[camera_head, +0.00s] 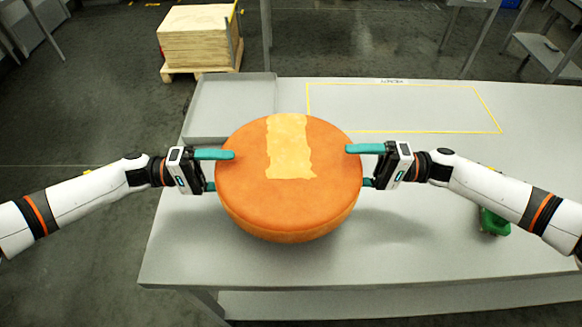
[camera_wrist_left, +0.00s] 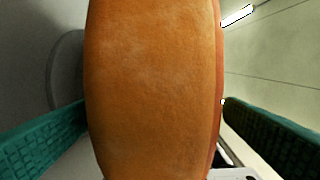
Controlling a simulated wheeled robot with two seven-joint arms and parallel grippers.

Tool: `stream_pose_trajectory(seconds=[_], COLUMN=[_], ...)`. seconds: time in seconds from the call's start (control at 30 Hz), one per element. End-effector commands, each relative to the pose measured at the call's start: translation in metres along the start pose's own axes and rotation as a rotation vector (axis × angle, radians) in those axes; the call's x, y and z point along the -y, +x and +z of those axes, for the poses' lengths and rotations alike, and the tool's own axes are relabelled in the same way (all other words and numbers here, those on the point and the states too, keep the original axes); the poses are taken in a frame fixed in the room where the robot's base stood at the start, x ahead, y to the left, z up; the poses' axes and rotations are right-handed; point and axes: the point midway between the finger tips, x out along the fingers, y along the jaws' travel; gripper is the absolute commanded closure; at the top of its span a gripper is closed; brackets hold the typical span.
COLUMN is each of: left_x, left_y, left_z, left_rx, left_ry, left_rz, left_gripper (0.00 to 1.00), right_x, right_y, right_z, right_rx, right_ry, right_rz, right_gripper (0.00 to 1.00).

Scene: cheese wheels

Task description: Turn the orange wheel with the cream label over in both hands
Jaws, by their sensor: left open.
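The orange wheel (camera_head: 250,195) is in the middle of the head view, over the near part of the table. Its broad face is up, with the cream label (camera_head: 289,150) running from the far rim past the middle. My left gripper (camera_head: 212,171) is open at the wheel's left rim, one finger above and one below. In the left wrist view the wheel's rim (camera_wrist_left: 155,90) stands between its two teal fingers. My right gripper (camera_head: 366,166) is open around the right rim in the same way; its lower finger is partly hidden.
The grey table (camera_head: 450,180) has a yellow-outlined area (camera_head: 400,108) at the back right, which is empty. A shallow grey tray (camera_head: 200,113) lies at the back left. A green object (camera_head: 494,222) is under my right arm. A pallet with a stack (camera_head: 198,40) stands beyond.

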Motion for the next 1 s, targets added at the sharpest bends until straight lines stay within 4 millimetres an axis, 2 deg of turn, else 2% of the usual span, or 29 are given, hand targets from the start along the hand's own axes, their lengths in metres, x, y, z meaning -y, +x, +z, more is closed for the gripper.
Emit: stream_pose_trajectory(seconds=[0.27,1.0], left_x=[-0.001,0.0], left_y=[-0.005,-0.036], left_z=[0.0,0.0], left_rx=[0.002,0.001], left_ry=[0.0,0.0], left_rz=[0.001,0.001], left_gripper=[0.09,0.09], right_x=[-0.001,-0.002], right_y=[-0.005,-0.036], right_z=[0.0,0.0], right_rx=[0.001,0.002], right_ry=[-0.001,-0.001], right_rz=[0.0,0.003], right_gripper=[0.09,0.09])
